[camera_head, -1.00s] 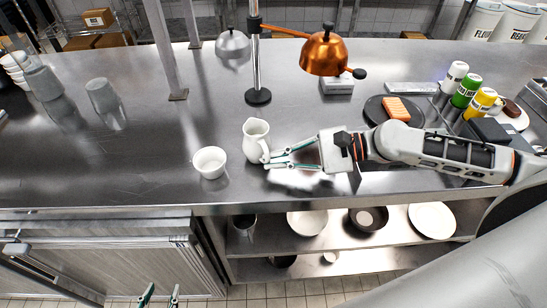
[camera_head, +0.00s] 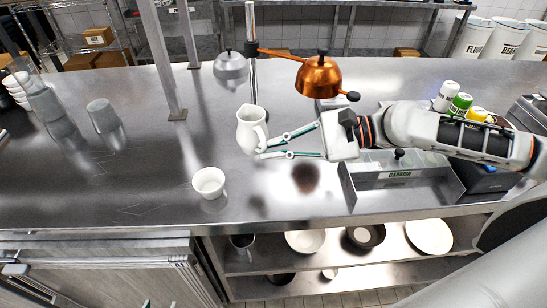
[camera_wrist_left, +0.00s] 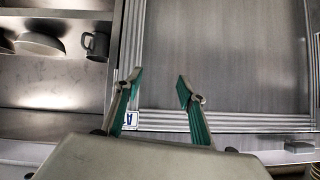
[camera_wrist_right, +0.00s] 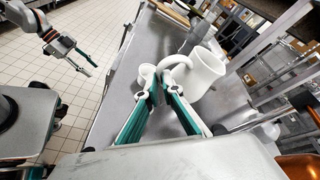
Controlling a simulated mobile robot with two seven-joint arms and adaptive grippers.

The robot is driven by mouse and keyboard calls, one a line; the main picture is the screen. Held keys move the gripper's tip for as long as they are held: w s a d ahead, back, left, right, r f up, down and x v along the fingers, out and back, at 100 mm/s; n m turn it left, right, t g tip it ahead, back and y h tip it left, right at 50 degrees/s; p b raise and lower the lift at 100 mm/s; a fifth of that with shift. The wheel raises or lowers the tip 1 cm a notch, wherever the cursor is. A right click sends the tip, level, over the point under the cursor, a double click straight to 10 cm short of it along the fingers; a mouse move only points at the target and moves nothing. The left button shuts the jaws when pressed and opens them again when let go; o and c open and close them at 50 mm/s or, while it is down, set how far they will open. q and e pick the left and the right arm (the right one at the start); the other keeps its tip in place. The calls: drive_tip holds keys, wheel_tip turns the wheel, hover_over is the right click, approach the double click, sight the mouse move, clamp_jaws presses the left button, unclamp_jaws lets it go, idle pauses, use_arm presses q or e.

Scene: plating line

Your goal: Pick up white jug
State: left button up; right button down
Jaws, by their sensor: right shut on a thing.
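The white jug (camera_head: 251,131) is held above the steel counter in the head view, left of my right gripper (camera_head: 259,147). My right gripper is shut on its handle. In the right wrist view the jug (camera_wrist_right: 208,70) stands beyond the fingertips, its handle (camera_wrist_right: 174,64) between them. The jug looks close to upright. My left gripper (camera_wrist_left: 160,76) is open and empty, low in front of the counter's cabinet; it also shows in the right wrist view (camera_wrist_right: 88,62).
A white cup (camera_head: 209,182) stands on the counter in front of the jug. A copper lamp (camera_head: 318,77) and a silver lamp (camera_head: 230,65) hang behind. A steel garnish bin (camera_head: 395,180) lies under my right arm.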

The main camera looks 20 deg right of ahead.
wheel_tip(320, 180, up, 9)
drive_tip(key=p, duration=0.1)
idle(0.6)
